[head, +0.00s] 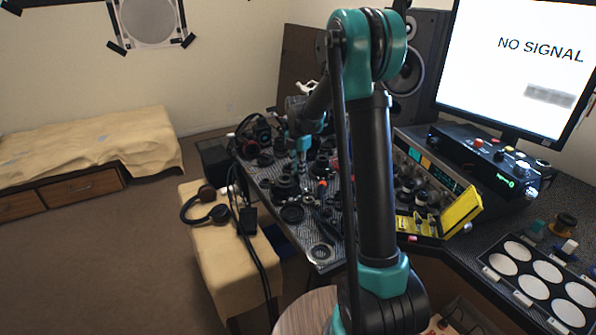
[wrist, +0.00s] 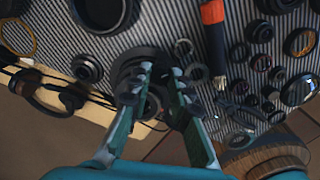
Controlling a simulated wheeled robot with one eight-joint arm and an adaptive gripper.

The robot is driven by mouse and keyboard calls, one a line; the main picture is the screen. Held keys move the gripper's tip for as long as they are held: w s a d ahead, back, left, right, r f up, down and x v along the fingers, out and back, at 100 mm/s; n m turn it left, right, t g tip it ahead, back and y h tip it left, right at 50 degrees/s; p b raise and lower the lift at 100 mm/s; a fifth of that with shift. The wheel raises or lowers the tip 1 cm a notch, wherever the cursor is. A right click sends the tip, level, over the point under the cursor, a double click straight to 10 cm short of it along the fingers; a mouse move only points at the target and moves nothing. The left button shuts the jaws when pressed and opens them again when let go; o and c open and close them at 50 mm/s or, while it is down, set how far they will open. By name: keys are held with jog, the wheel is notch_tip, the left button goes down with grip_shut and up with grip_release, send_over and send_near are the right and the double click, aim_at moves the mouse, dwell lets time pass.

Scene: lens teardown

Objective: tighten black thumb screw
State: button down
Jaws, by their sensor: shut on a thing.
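My gripper (wrist: 158,88) is over the striped mat in the wrist view, its fingers closed around a dark round part (wrist: 153,103). This part is mostly hidden by the fingertips. A stack of black rings (wrist: 135,62) lies right behind the fingers. I cannot tell the black thumb screw apart from the other small black parts. In the head view my gripper (head: 302,160) points down among black lens parts on the table, and what it holds is too small to make out.
Several black rings and lens parts crowd the striped mat (wrist: 172,14). Headphones (head: 208,208) lie on a tan-covered bench (head: 235,265). A yellow case (head: 460,212) stands at the right.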

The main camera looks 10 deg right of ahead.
jog(key=m, duration=1)
jog(key=shift+m, duration=0.4)
dwell(0.5)
jog(key=c, duration=1.4)
grip_release()
jog(key=shift+o, duration=0.2)
notch_tip(320, 180, up, 12)
